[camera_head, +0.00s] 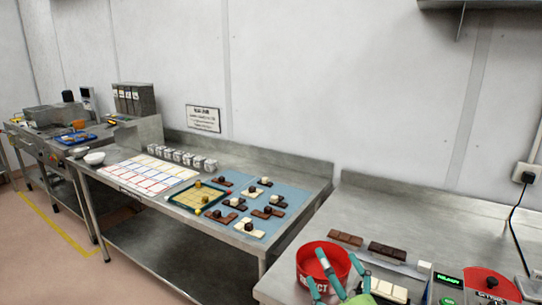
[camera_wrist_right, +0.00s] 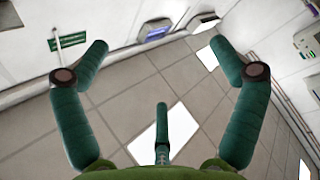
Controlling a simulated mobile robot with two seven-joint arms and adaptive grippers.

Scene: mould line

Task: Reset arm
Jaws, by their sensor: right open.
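My right gripper (camera_head: 336,268) shows at the bottom of the head view, with teal fingers in front of the red round bin (camera_head: 311,257). I cannot tell whether it touches the bin. In the right wrist view my right gripper (camera_wrist_right: 159,65) has its fingers spread wide with nothing between them; a tiled surface and bright patches show behind. My left gripper is not in view.
The middle table has a blue mat (camera_head: 290,187) with chocolate pieces and a green-edged tray (camera_head: 180,199).

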